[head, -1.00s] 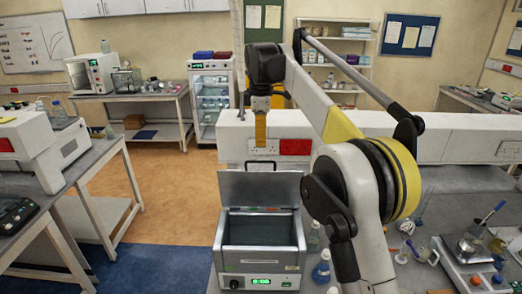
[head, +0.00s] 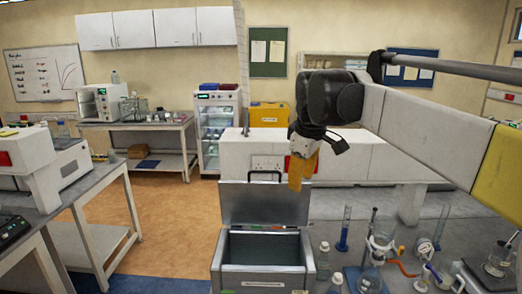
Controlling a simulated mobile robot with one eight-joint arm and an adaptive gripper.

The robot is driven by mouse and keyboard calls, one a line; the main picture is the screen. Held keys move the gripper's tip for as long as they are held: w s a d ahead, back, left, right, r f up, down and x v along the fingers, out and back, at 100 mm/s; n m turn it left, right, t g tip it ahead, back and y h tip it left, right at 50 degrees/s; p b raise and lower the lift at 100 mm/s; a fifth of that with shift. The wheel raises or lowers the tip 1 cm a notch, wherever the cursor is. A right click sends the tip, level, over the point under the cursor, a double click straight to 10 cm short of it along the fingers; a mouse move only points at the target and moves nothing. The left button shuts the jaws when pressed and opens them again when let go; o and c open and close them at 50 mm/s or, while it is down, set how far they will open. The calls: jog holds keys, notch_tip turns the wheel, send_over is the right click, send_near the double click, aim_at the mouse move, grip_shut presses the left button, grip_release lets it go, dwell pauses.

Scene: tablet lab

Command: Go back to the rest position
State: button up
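My gripper (head: 302,168) hangs from its black wrist right of the picture's middle, in the head view. It points down and shows as a narrow yellow-orange shape, seen from the side. It is in the air, and in the picture it lies just right of the raised lid of a metal water bath (head: 262,279). Its two fingers cannot be told apart, so whether it is open or shut cannot be seen. I see nothing clearly held in it. My arm runs from the wrist out of the right edge.
The bath's lid (head: 264,203) stands open. Bottles and glassware, among them a blue-based cylinder (head: 343,238), crowd the bench to its right. A long white housing (head: 350,158) stands behind. A side bench (head: 95,180) is at left, with open floor (head: 165,225) between.

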jog(key=s+d+f+m+t+b, duration=0.1)
jog(key=s+d+f+m+b, duration=0.2)
jog(key=s+f, duration=0.6)
jog(key=s+d+f+m+t+b, duration=0.1)
jog(key=s+f+m+b, duration=0.3)
jog(key=s+f+b, duration=0.4)
jog(key=s+d+f+m+t+b, duration=0.1)
jog(key=s+d+f+m+b, duration=0.2)
jog(key=s+f, duration=0.7)
notch_tip(320, 180, down, 8)
jog(key=shift+s+d+r+m+b, duration=0.15)
jog(key=shift+s+d+m+b, duration=0.25)
jog(key=shift+d+b, duration=0.6)
